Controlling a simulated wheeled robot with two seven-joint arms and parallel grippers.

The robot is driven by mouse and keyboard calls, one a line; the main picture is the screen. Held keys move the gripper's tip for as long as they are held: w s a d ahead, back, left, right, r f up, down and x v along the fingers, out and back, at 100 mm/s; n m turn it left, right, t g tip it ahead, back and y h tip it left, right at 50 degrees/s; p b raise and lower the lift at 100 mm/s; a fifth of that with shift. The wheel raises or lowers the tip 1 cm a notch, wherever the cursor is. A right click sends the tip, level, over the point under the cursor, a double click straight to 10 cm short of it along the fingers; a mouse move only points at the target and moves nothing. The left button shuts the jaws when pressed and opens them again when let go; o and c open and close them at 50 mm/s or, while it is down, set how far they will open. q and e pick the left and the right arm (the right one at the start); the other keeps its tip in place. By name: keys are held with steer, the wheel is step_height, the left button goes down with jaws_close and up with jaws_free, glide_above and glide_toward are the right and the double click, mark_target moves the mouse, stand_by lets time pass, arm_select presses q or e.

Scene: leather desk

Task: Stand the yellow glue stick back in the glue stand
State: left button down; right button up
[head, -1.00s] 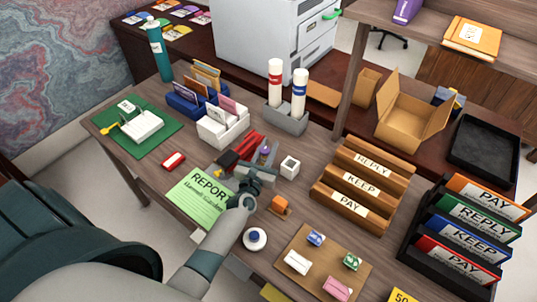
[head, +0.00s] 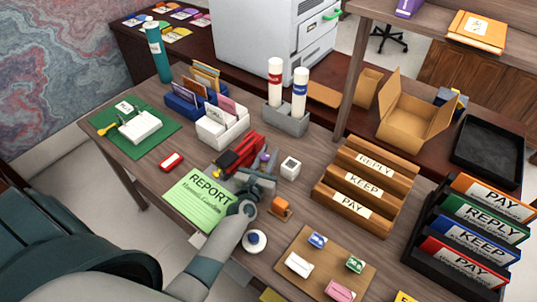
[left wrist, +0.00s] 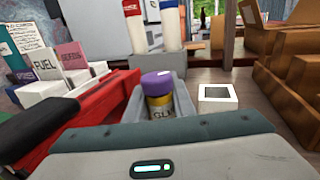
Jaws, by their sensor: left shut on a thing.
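The yellow glue stick (left wrist: 160,106) has a purple cap and a yellow label with partly hidden lettering. It stands roughly upright between the grey fingers of my left gripper (left wrist: 158,112), which is shut on it. In the head view, the purple cap of the glue stick (head: 264,157) shows just beyond my left gripper (head: 259,180). Its lower end is hidden. A grey stand (head: 287,122) farther back holds two white tubes, one with a red band (head: 275,80) and one with a blue band (head: 299,90). My right gripper is not in view.
A red stapler-like thing (head: 246,148) lies close left of the glue stick. A white cube (head: 290,168) stands to the right. A wooden sorter (head: 365,190) stands right.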

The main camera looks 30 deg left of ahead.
arm_select(q)
steer(key=shift+f, duration=0.3)
steer(key=c, duration=1.5)
jaws_free()
steer(key=shift+r, duration=0.25)
steer(key=shift+r+p, duration=0.5)
steer(key=shift+p, duration=0.15)
steer(key=shift+s+f, duration=0.2)
steer(key=shift+s, duration=0.1)
steer(key=s, duration=0.3)
steer(key=s+d+b, duration=0.1)
steer(key=s, duration=0.2)
steer(key=s+b, duration=0.1)
steer(key=s, duration=0.3)
steer(key=shift+d, duration=0.4)
steer(key=shift+s+d+r+b, duration=0.2)
steer(key=shift+s+b, duration=0.15)
steer(key=shift+s, duration=0.25)
steer(key=shift+o, duration=0.5)
